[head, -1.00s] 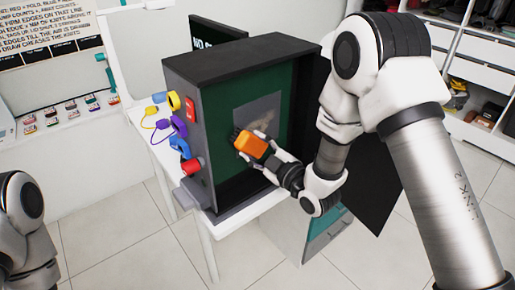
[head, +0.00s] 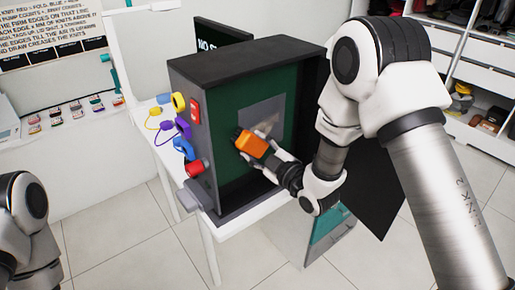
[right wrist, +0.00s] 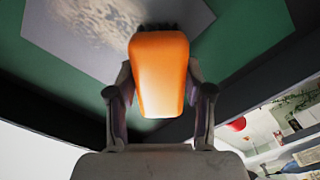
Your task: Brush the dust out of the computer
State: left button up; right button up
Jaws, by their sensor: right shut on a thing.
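The computer (head: 228,62) is a dark grey open case on a white table, with a green inside and a grey plate (head: 255,108) on it. A pale dusty patch (right wrist: 90,22) lies on the plate in the right wrist view. My right gripper (head: 271,156) is shut on an orange-handled brush (head: 252,145). The brush also shows in the right wrist view (right wrist: 158,75), its dark bristles pointing at the plate's lower edge; I cannot tell whether they touch. My left gripper is out of view; only part of my left arm shows at the left edge.
Yellow, purple, blue and red items (head: 182,148) sit beside and on the case's left side. A dark panel (head: 372,190) hangs at the case's right. Shelves (head: 480,70) stand at the back right. The tiled floor (head: 110,235) in front is clear.

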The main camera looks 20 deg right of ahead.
jog(key=shift+w+a, duration=0.1)
jog(key=shift+w, duration=0.2)
